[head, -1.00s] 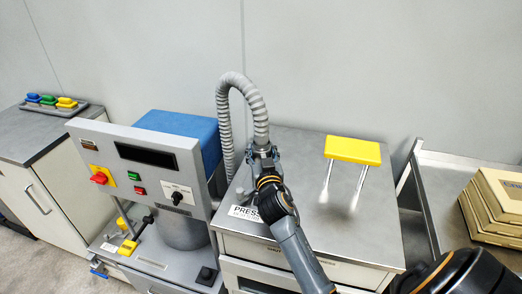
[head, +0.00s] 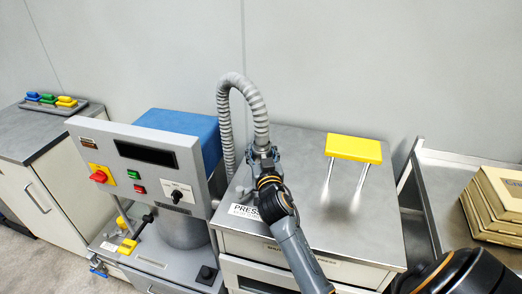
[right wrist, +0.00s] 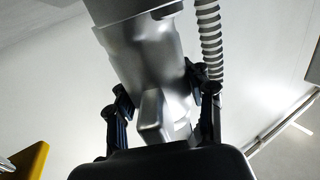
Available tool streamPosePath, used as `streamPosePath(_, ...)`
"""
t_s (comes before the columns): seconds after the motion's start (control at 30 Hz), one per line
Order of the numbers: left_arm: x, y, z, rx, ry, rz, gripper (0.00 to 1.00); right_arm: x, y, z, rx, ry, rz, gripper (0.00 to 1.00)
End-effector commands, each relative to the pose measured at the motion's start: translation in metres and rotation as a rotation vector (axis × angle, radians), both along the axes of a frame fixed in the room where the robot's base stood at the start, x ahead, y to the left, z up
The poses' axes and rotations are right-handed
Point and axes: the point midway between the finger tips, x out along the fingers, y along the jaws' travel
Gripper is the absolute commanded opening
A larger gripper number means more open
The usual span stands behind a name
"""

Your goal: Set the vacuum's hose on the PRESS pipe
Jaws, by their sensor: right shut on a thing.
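The vacuum's grey ribbed hose (head: 257,104) arches up behind the metal-topped cabinet and comes down to its top; part of it also shows in the right wrist view (right wrist: 209,40). My right gripper (head: 263,154) is shut on the hose's end piece, a silvery cuff (right wrist: 152,75) that sits between the two fingers in the right wrist view. A PRESS label (head: 245,211) lies on the cabinet top just in front of the gripper. The PRESS pipe is hidden behind my gripper and arm, so I cannot tell whether the cuff is around it. My left gripper is out of view.
A yellow-topped handle (head: 354,148) on two metal posts stands on the cabinet top (head: 310,205) to the right. A control panel (head: 135,168) with a blue box (head: 180,128) behind it is at the left. Tan boxes (head: 492,205) are at the far right.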

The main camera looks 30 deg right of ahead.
Motion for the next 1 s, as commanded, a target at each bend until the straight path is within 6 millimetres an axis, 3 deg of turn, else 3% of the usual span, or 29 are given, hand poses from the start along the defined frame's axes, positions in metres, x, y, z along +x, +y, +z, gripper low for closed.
streamPosePath(1.0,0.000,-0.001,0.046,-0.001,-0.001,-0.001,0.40,0.000,0.000,0.055,-0.002,-0.008,0.001,0.00)
